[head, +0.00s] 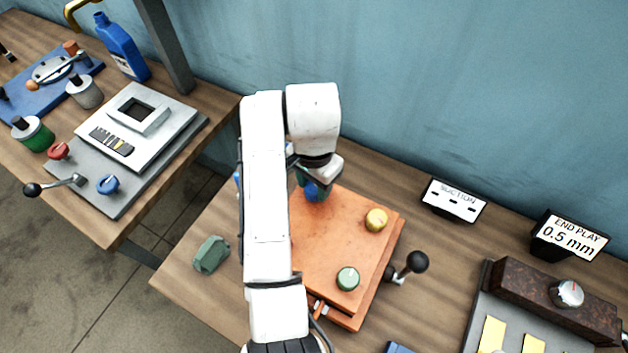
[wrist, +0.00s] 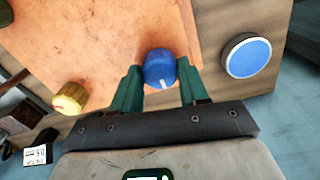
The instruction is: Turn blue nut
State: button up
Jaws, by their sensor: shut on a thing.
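The blue nut (wrist: 160,68) is a round blue knob with a white mark, on an orange plate (wrist: 100,50). In the wrist view it sits between the two green fingers of my gripper (wrist: 160,88), which are shut on it. In the head view the blue nut (head: 313,191) shows partly below my gripper (head: 311,182), at the plate's back left. My arm hides the plate's left part. The yellow nut also shows in the wrist view (wrist: 69,98).
A black-knobbed lever (head: 416,263) sticks out at the plate's right. A green block (head: 211,254) lies left of my arm. A blue round thing (wrist: 246,56) is beside the plate. Signs reading "SUCTION" (head: 455,200) and "END PLAY 0.5 mm" (head: 570,236) stand at the right.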

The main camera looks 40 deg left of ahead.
aim_at(313, 187)
jog(key=o, duration=1.1)
jog(key=shift+c, duration=0.2)
notch_tip(313, 187, up, 6)
jog(key=shift+a+r, duration=0.1)
jog(key=shift+a, duration=0.05)
jog(key=shift+r, duration=2.25)
